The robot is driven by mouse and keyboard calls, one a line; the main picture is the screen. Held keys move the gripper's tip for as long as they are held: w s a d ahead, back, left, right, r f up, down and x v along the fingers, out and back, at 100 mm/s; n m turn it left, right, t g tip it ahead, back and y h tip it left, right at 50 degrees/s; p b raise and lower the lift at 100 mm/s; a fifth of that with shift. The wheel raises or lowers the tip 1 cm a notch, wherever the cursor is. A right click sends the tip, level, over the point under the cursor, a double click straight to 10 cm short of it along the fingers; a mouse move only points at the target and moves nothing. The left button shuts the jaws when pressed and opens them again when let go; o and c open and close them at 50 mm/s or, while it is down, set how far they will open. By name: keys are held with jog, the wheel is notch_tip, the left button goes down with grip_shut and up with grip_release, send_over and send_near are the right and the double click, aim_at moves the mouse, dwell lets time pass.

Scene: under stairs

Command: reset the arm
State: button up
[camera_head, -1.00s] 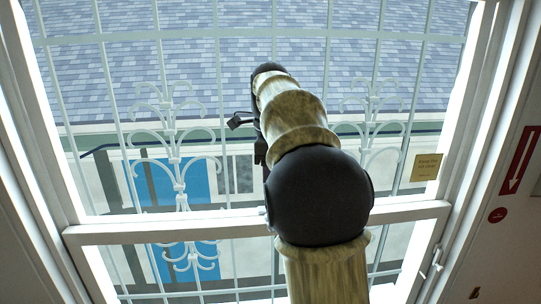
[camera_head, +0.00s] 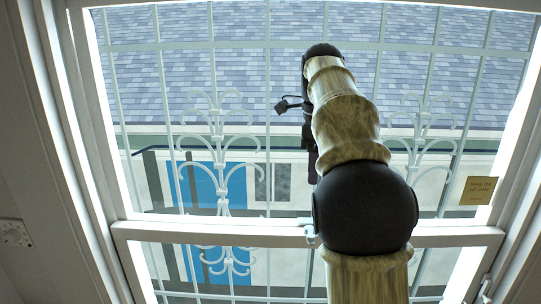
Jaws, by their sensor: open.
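My arm (camera_head: 348,128) rises from the bottom of the head view, right of centre, in front of a window. It has pale, mottled sections, a large black round joint (camera_head: 365,207) low down and a black cap (camera_head: 322,51) at the top. A small dark part (camera_head: 290,104) sticks out to the left behind the upper arm, with a narrow dark strip below it. I cannot tell what this part belongs to. No held object shows.
A white window frame (camera_head: 210,233) with a cross rail surrounds the arm. White bars with scrollwork (camera_head: 218,150) stand behind it. Outside are a shingled roof (camera_head: 180,60) and a blue panel (camera_head: 203,188). A small yellow sign (camera_head: 478,190) is at the right.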

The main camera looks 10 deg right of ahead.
jog(key=f+n, duration=0.2)
jog(key=f, duration=0.1)
jog(key=f+n, duration=0.2)
jog(key=f, duration=0.1)
jog(key=f+n, duration=0.2)
jog(key=f, duration=0.1)
jog(key=shift+w+a+f+t, duration=0.15)
jog(key=shift+a+f+t, duration=0.15)
jog(key=shift+a, duration=0.1)
jog(key=s+a+f+n+t, duration=0.1)
jog(key=s+a+f+n, duration=0.3)
jog(key=s+f+n, duration=0.6)
jog(key=s+a+f+n+t, duration=0.1)
jog(key=s+a+f+n, duration=0.2)
jog(key=s+f+n, duration=0.65)
jog(key=w+f+m+b, duration=0.1)
jog(key=w+f+b, duration=0.3)
jog(key=f+b, duration=0.5)
notch_tip(320, 180, down, 4)
jog(key=shift+a+r+b, duration=0.2)
jog(key=shift+r+b, duration=0.05)
jog(key=shift+b, duration=0.15)
jog(key=shift+s, duration=0.1)
jog(key=shift+c, duration=1)
